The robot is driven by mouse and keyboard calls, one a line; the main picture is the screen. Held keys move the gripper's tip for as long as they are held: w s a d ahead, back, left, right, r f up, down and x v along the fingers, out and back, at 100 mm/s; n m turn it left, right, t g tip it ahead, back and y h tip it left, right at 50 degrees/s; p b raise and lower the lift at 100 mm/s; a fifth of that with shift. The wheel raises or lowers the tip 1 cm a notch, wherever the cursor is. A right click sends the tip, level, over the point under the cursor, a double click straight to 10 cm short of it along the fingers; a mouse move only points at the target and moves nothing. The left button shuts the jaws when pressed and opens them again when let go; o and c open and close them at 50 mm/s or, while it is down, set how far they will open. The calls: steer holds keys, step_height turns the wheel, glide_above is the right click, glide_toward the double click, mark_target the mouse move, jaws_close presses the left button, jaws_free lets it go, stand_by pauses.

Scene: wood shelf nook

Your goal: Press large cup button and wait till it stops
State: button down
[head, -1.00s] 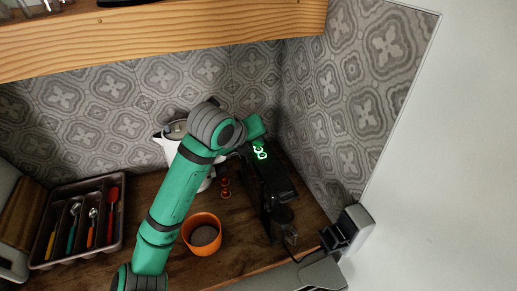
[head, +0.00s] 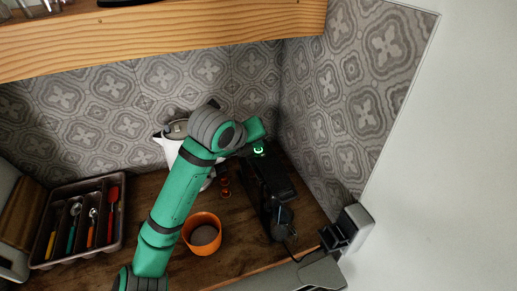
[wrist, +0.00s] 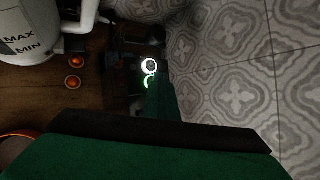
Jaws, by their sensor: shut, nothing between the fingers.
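The black coffee machine (head: 270,185) stands at the right of the counter, against the tiled corner. Its lit buttons are on top: a green ring (head: 258,149) shows in the head view. In the wrist view there is a white-lit ring button (wrist: 149,66) with a green-lit button (wrist: 149,82) just below it, partly covered by my fingertip. My gripper (wrist: 158,84) is shut and empty, its tip at the green-lit button; I cannot tell if it touches. I cannot read which button is the large cup. In the head view, my arm hides part of the machine's top.
An orange cup (head: 202,233) stands left of the machine. A white kettle (head: 172,146) is behind my arm; small orange-topped items (wrist: 75,71) stand beside it. A cutlery tray (head: 80,220) lies at the left. A wooden shelf (head: 160,38) hangs above; a tiled wall (head: 350,110) is close right.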

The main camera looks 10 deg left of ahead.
mark_target(256, 153)
steer(key=shift+r, duration=0.1)
steer(key=shift+a+r, duration=0.1)
steer(key=shift+r, duration=0.55)
steer(key=shift+w, duration=0.1)
steer(key=shift+r, duration=0.2)
step_height(256, 153, up, 5)
steer(key=shift+f, duration=0.2)
stand_by(0.8)
